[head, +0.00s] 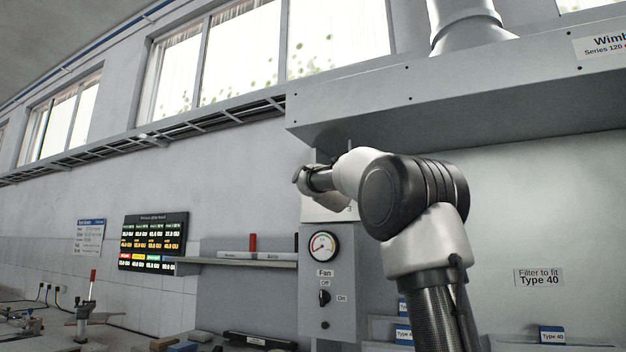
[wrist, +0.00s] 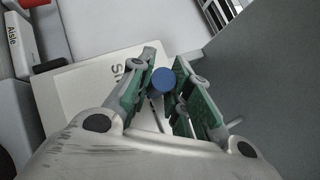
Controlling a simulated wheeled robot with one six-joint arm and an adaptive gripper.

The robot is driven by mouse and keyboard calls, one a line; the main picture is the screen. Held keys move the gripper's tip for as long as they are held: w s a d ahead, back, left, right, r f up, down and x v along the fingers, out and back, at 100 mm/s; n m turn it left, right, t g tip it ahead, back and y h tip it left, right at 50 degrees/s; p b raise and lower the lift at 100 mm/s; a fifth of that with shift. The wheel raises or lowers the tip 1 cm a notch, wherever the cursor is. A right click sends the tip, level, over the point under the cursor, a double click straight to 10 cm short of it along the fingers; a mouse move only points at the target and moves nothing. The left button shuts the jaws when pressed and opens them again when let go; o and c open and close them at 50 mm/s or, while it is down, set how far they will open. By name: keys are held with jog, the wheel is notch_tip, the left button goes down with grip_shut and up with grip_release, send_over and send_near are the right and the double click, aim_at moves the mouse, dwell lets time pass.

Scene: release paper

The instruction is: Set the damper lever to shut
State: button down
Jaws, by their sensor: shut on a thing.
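My gripper (wrist: 160,92) has its two green-padded fingers closed around a round blue knob (wrist: 163,80), which I take to be the end of the damper lever. The lever's shaft is mostly hidden between the fingers. A pale plate (wrist: 70,100) with partly covered dark lettering lies behind the knob; I cannot read the whole word or tell the lever's setting. In the head view my gripper (head: 300,178) is at the upper part of the grey control panel, just under the hood. The lever itself is hidden there by my arm.
The hood (head: 450,100) overhangs close above my arm. Below on the panel are a round gauge (head: 322,246) and a fan switch (head: 323,297). A shelf (head: 240,262) with a red item is to the left. A cluttered bench (head: 120,340) lies lower left.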

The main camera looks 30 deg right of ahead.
jog(key=c, duration=1.3)
grip_release()
jog(key=v, duration=1.2)
jog(key=shift+d+r, duration=0.1)
